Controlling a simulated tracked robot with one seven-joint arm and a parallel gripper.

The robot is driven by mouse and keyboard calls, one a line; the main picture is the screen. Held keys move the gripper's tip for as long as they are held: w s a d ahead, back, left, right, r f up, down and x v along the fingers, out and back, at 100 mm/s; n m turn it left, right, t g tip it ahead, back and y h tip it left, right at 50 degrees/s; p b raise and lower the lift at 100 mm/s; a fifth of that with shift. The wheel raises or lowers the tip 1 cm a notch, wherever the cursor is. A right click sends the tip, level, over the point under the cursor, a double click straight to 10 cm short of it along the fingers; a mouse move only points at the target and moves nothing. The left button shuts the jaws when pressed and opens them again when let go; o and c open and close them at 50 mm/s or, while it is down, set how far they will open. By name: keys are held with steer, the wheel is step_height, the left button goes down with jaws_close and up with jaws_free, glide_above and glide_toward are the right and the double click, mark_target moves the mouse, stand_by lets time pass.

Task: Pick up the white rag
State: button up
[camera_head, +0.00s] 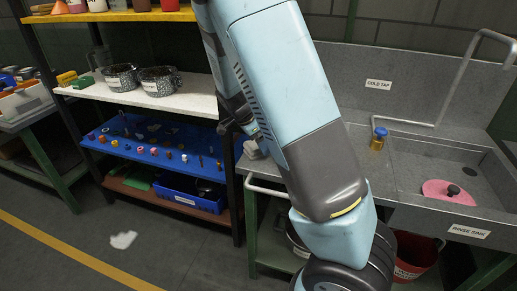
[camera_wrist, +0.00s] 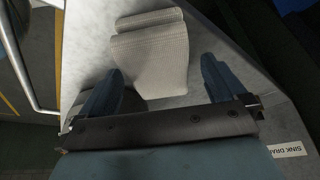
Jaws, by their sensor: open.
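A folded, off-white woven cloth (camera_wrist: 150,62), which looks like the white rag, lies on the grey metal counter in the wrist view. I see no clear contact between the fingers and the cloth. In the head view my gripper is mostly hidden by my arm.
The sink counter (camera_head: 405,150) has a yellow bottle with a blue cap (camera_head: 378,139) and a pink round item (camera_head: 447,192). A shelf (camera_head: 185,102) with pots stands to the left. A white patch (camera_head: 123,240) lies on the floor. A rail (camera_wrist: 33,75) borders the counter.

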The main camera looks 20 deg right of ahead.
steer(key=shift+x, duration=0.8)
steer(key=shift+f, duration=0.25)
steer(key=shift+c, duration=0.4)
steer(key=c, duration=1.1)
steer(key=shift+o, duration=0.2)
steer(key=shift+r, duration=0.1)
